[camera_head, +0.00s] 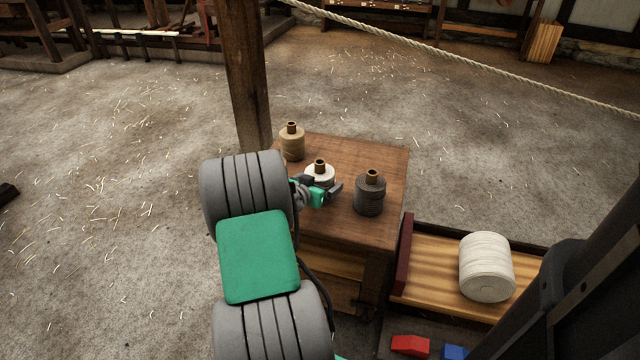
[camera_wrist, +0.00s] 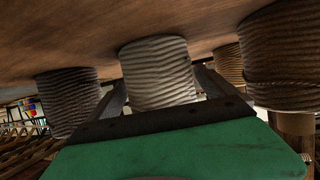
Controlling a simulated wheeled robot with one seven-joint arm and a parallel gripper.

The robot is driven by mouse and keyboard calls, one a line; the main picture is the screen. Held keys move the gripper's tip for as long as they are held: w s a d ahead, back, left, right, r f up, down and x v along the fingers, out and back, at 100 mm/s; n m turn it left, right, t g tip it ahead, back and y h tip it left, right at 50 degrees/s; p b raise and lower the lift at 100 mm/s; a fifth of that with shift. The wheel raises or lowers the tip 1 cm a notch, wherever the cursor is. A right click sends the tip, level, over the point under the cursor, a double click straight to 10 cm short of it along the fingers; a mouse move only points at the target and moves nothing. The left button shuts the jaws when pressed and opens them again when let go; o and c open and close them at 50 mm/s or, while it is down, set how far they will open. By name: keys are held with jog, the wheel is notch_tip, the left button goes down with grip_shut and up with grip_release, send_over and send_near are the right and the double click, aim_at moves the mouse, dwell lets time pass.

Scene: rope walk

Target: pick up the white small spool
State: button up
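The white small spool (camera_head: 320,172) stands upright on the wooden table (camera_head: 360,150), between a tan spool (camera_head: 292,143) and a dark grey spool (camera_head: 369,194). My gripper (camera_head: 321,186) is open at its near side. In the wrist view, where the tabletop is at the top, the white spool (camera_wrist: 158,75) shows between the two spread fingers, with no clear grip on it. The dark spool (camera_wrist: 68,103) is to the left there. The lower part of the white spool is partly hidden by my gripper in the head view.
Two brown spools, a large near one (camera_wrist: 285,60) and a farther one (camera_wrist: 228,66), are close on the right in the wrist view. A wooden post (camera_head: 247,75) rises behind the table. A large white spool (camera_head: 487,266) lies on a lower shelf at right.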

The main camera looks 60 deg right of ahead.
jog(key=c, duration=1.6)
jog(key=shift+o, duration=0.2)
jog(key=shift+r, duration=0.1)
